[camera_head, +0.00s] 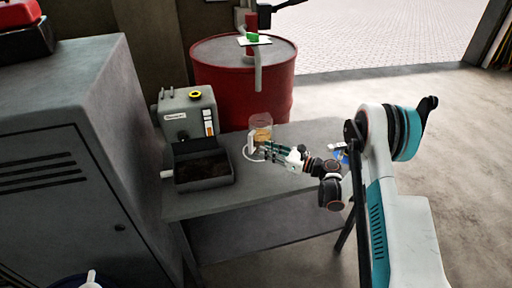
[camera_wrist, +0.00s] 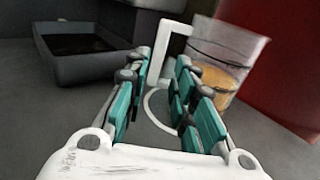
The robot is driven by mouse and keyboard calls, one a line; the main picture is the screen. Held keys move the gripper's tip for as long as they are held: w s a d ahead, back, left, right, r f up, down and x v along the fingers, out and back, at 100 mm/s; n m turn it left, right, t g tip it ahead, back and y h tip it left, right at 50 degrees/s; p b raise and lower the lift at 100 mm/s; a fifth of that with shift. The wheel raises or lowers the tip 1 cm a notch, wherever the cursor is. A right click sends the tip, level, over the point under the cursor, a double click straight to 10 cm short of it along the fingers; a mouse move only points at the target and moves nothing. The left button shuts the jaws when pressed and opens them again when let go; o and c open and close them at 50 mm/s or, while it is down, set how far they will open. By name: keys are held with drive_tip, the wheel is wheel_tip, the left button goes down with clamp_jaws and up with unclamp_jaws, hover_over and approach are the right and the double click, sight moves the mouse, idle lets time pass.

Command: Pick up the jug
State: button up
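The jug (camera_head: 261,126) is clear with amber liquid in its lower part and a white handle. It stands upright on the grey table (camera_head: 200,208), in front of the red drum. In the wrist view the jug (camera_wrist: 222,68) is at the upper right, and its white handle (camera_wrist: 164,50) lies ahead of my gripper (camera_wrist: 168,68). My gripper (camera_head: 268,148) has its teal fingers spread, with a gap between them. The handle shows in line with that gap. I cannot tell whether a finger touches the jug.
A grey machine (camera_head: 190,112) with a dark open tray (camera_head: 204,183) stands left of the jug. The red drum (camera_head: 228,88) is behind the table. A grey cabinet (camera_head: 70,165) is at the left. A small blue item (camera_head: 342,156) lies at the table's right end.

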sight(252, 144)
drive_tip(key=x, duration=0.3)
drive_tip(key=shift+w+a+b, duration=0.1)
drive_tip(key=shift+b, duration=0.25)
drive_tip(key=b+x, duration=0.2)
drive_tip(key=x, duration=0.3)
drive_tip(key=shift+r, duration=0.15)
clamp_jaws()
